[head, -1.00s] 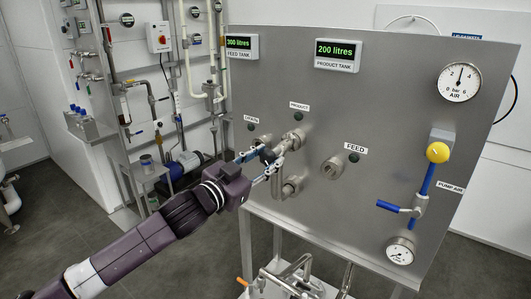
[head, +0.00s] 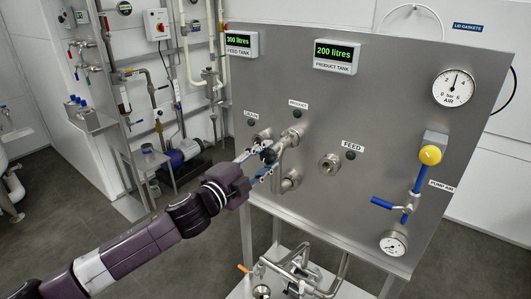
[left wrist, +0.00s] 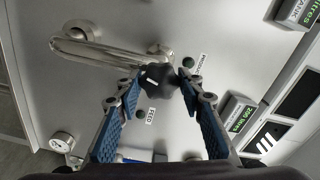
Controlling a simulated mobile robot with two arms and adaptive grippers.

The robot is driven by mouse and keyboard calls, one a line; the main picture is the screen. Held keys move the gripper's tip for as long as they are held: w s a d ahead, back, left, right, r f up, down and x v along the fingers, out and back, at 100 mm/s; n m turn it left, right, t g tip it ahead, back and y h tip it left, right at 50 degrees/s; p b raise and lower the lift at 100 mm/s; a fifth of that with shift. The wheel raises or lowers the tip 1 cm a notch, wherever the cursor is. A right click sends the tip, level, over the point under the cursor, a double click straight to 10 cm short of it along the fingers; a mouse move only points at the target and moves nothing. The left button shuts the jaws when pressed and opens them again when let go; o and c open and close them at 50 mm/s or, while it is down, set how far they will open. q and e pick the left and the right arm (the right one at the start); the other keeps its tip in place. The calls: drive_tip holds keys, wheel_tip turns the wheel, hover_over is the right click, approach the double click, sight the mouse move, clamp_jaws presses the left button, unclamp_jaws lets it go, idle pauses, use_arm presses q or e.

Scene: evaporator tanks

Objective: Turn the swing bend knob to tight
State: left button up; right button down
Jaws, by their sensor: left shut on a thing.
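The black lobed swing bend knob (head: 268,155) is in front of the steel panel, by the PRODUCT port. In the left wrist view the knob (left wrist: 158,80) carries a short white mark. The steel swing bend (left wrist: 110,50) runs behind it, between two panel ports. My left gripper (head: 262,162) is at the knob, its blue-padded fingers on either side. In the left wrist view the fingertips (left wrist: 161,79) are shut on the knob's edges. The knob's far side is hidden. My right gripper is not in view.
The steel panel (head: 400,110) carries a FEED port (head: 330,164), a blue-handled valve with a yellow knob (head: 430,155), two gauges and two green displays. Pipework (head: 300,268) stands below. A wall of pipes and a pump (head: 183,153) is at the left. Open floor lies between.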

use_arm(q)
drive_tip(key=m+p, duration=0.1)
drive_tip(key=m, duration=0.2)
drive_tip(key=shift+m, duration=0.4)
drive_tip(key=m+p, duration=0.1)
drive_tip(key=m, duration=0.2)
drive_tip(key=shift+m+p, duration=0.3)
drive_tip(key=m+p, duration=0.1)
drive_tip(key=m, duration=0.2)
drive_tip(key=shift+m, duration=0.3)
drive_tip(key=shift+f+m+p, duration=0.15)
drive_tip(key=shift+m+p, duration=0.5)
drive_tip(key=shift+m, duration=1.05)
drive_tip(key=o, duration=1.2)
drive_tip(key=shift+c, duration=0.2)
